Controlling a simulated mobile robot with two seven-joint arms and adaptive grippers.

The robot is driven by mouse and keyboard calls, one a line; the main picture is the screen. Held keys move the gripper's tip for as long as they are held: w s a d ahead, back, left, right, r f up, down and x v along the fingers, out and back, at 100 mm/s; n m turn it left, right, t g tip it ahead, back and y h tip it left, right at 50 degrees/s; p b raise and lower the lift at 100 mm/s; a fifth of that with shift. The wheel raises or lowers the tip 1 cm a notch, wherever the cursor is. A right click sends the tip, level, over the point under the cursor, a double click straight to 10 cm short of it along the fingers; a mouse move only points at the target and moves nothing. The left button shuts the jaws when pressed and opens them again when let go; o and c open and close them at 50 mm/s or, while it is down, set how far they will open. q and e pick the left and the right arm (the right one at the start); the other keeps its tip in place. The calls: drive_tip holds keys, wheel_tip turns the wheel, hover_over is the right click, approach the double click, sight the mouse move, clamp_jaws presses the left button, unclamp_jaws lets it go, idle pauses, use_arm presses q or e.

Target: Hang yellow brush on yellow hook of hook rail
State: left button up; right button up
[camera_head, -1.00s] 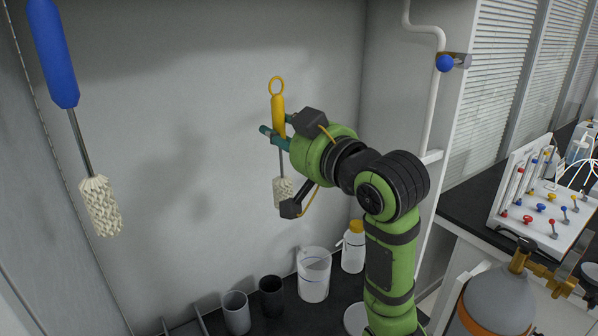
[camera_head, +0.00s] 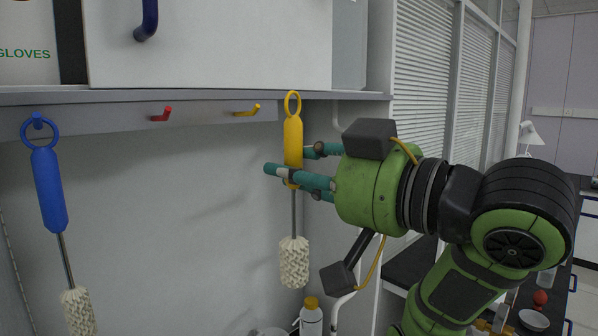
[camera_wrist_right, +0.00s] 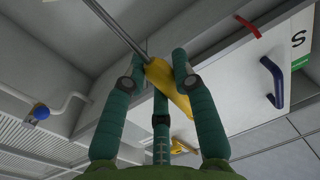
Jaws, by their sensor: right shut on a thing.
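The yellow brush (camera_head: 293,139) has a ring at its top, a metal stem and a pale bristle head. It hangs upright in my right gripper (camera_head: 291,177), which is shut on its handle. In the right wrist view the yellow handle (camera_wrist_right: 166,85) sits between the fingers of the gripper (camera_wrist_right: 163,70). The hook rail (camera_head: 90,120) runs under the shelf. Its yellow hook (camera_head: 247,111) is empty and lies left of the brush's ring, apart from it. It seems to show in the wrist view, partly hidden. My left gripper is not in view.
A blue brush (camera_head: 49,188) hangs on the rail at the left. The red hook (camera_head: 162,114) is empty. A white cabinet (camera_head: 210,45) stands on the shelf above the rail. A bottle with an orange cap (camera_head: 311,318) stands below the brush.

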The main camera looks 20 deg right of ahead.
drive_tip(key=f+b+x, duration=0.1)
drive_tip(key=x, duration=0.8)
drive_tip(key=shift+w+d+f, duration=0.2)
drive_tip(key=shift+d+f, duration=0.15)
idle(0.4)
idle(0.7)
drive_tip(key=o, duration=1.1)
